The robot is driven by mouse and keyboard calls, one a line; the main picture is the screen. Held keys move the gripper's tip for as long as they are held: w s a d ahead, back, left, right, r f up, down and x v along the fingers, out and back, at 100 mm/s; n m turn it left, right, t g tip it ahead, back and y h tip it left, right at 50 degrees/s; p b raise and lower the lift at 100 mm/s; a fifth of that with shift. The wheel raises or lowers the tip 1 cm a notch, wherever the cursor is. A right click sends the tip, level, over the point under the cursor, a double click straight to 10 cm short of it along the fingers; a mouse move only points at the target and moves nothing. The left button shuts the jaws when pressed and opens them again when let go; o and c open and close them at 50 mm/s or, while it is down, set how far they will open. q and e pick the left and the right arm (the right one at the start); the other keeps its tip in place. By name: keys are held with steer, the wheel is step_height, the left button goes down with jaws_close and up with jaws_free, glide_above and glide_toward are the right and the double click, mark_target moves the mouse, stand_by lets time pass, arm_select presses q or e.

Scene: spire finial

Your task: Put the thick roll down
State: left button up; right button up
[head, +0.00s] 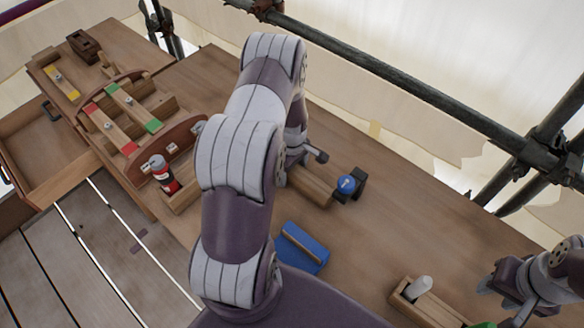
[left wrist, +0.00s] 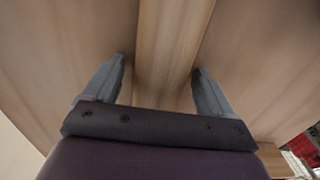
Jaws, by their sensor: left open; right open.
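A light wooden bar or roll (left wrist: 172,50) lies on the wooden table and runs between the fingers of my open left gripper (left wrist: 160,65) in the left wrist view. The fingers stand on either side with gaps; the grip is empty. In the head view my left gripper (head: 312,158) is partly hidden by its arm, above a wooden piece (head: 312,188) with a blue round end (head: 347,185) by a dark block. I cannot tell for certain which thing is the thick roll. My right gripper (head: 502,298) is open at the lower right, near a wooden box.
The wooden box (head: 440,312) holds a white rounded piece (head: 418,286). A red bottle (head: 163,176) stands in a wooden rack at left. Dark scaffold pipes (head: 400,88) cross behind.

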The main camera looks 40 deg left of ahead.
arm_select(q)
steer(key=shift+w+r, duration=0.1)
steer(key=shift+r, duration=0.45)
step_height(320, 180, up, 11)
steer(key=b, duration=0.2)
steer(key=s+d+r+m, duration=0.3)
steer(key=s+d+m, duration=0.2)
steer(key=d+m, duration=0.3)
steer(key=s+d+r+m+t, duration=0.1)
steer(key=s+d+r+m, duration=0.3)
steer(key=s+d+m, duration=0.2)
steer(key=d+m, duration=0.2)
steer(key=m, duration=0.1)
steer(key=shift+s, duration=0.15)
steer(key=shift+a, duration=0.1)
